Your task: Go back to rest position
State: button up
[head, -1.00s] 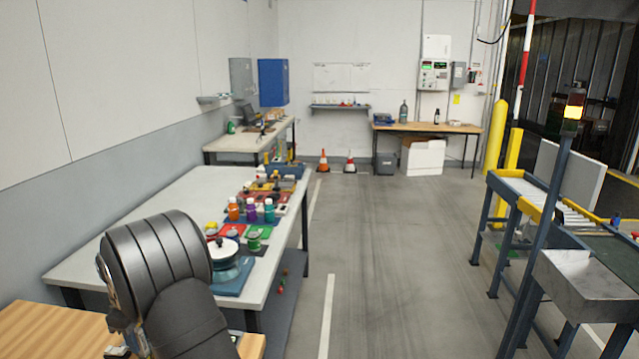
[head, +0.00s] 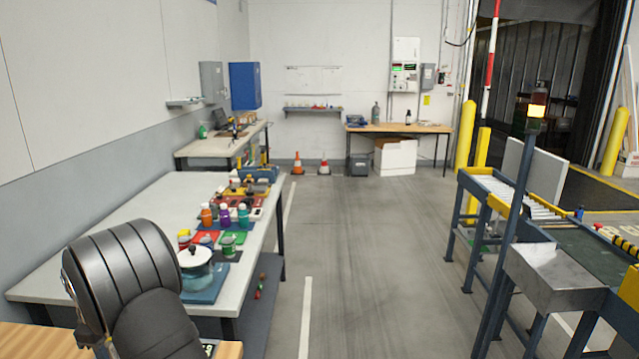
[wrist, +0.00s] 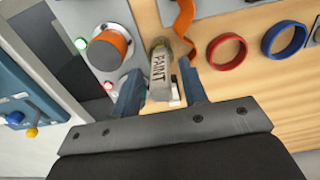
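In the wrist view my gripper (wrist: 159,75) is open, with its two blue-grey fingers spread apart. A grey tube marked PAINT (wrist: 160,70) shows between and beyond the fingertips, over the light wooden top (wrist: 245,95); I see gaps beside it and no clear grip. In the head view only my black arm (head: 135,285) shows at the lower left, over a wooden surface (head: 35,338). My gripper is hidden there.
In the wrist view, an orange knob (wrist: 109,47), a red ring (wrist: 227,51) and a blue ring (wrist: 284,38) are close by. In the head view, a white bench (head: 110,230) with a lidded pot (head: 196,270) stands beyond my arm.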

notch_tip(320, 180, down, 3)
jog(key=shift+r, duration=0.2)
notch_tip(320, 180, up, 12)
jog(key=shift+f, duration=0.1)
notch_tip(320, 180, down, 12)
jog(key=shift+r, duration=0.15)
notch_tip(320, 180, up, 4)
jog(key=shift+f, duration=0.1)
jog(key=w+d+r, duration=0.4)
jog(key=d+r, duration=0.3)
jog(key=d, duration=0.4)
jog(key=w+d+f+m, duration=0.4)
jog(key=d+f, duration=0.2)
jog(key=d, duration=0.4)
jog(key=w+d+f+m, duration=0.4)
jog(key=w+d+f, duration=0.1)
jog(key=d, duration=0.5)
jog(key=s+d+f+m, duration=0.1)
jog(key=d+f+m, duration=0.3)
jog(key=d, duration=0.6)
jog(key=s+d+f+m, duration=0.1)
jog(key=d+f+m, duration=0.4)
jog(key=d, duration=0.6)
jog(key=shift+s+f, duration=0.4)
jog(key=shift+f, duration=0.5)
